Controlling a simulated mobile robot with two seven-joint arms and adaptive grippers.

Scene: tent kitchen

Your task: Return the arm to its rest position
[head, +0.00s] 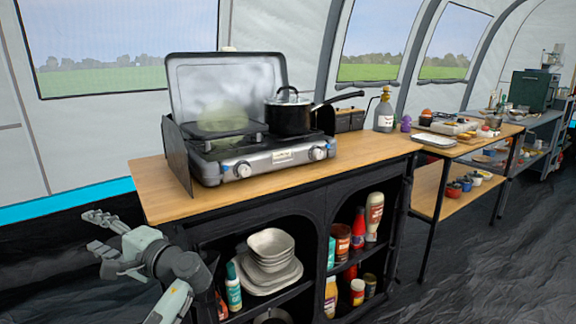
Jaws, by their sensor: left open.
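My left gripper (97,240) is at the lower left, in front of and below the left end of the counter. Its fingers are spread open and point left, with nothing between them. Its grey-green arm (174,302) comes up from the bottom edge. The gripper appears apart from the counter. My right gripper is not in view.
A wooden counter (375,149) carries a camping stove (262,160) with a black lidded pot (287,116). Shelves below hold stacked bowls (270,243), bottles and jars. Another table (455,150) stands to the right. The dark floor (55,280) at the left is clear.

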